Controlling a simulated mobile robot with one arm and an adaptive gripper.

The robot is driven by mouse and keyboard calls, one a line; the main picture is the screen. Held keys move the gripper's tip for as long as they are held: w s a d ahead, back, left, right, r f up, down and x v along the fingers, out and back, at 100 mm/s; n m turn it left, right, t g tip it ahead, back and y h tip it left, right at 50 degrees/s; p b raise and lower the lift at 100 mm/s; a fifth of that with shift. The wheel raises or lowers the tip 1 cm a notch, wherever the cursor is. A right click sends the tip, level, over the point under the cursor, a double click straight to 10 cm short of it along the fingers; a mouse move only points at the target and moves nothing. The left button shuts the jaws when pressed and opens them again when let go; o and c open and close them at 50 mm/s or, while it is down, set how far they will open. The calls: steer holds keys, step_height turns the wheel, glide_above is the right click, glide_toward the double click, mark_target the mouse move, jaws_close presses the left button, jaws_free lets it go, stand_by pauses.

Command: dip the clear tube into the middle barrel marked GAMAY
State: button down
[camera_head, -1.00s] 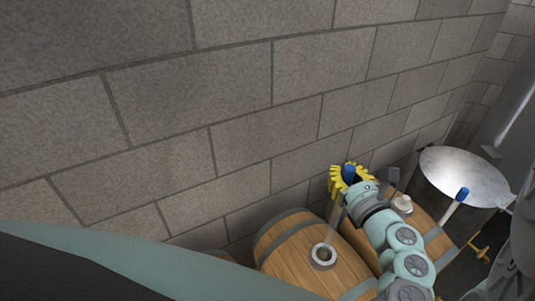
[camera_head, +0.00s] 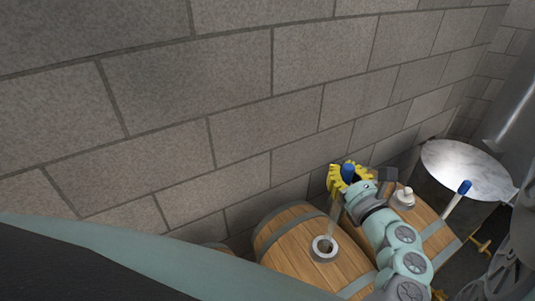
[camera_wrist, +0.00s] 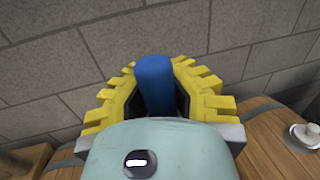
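My gripper (camera_head: 346,177) is shut on the blue top of the clear tube (camera_head: 335,216). In the wrist view the yellow fingers of my gripper (camera_wrist: 156,100) stand on both sides of the blue top (camera_wrist: 155,75). The tube hangs down, slightly tilted, with its lower end at the pale ring of the open bung hole in a wooden barrel (camera_head: 292,240). I cannot tell how far the end is inside the hole. No GAMAY marking is readable, so I cannot confirm which barrel this is.
A second barrel (camera_head: 432,232) with a white stopper (camera_head: 403,198) stands to the right, partly behind my arm. A round metal top (camera_head: 465,168) is beyond it, with another blue-topped rod (camera_head: 458,197) in front. A block wall (camera_head: 240,130) runs close behind the barrels.

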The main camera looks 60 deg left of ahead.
step_height(320, 180, down, 7)
steer(key=b, duration=0.5)
stand_by(0.7)
stand_by(0.3)
step_height(320, 180, down, 7)
steer(key=b, duration=0.6)
steer(key=shift+f, duration=0.2)
stand_by(0.5)
stand_by(3.3)
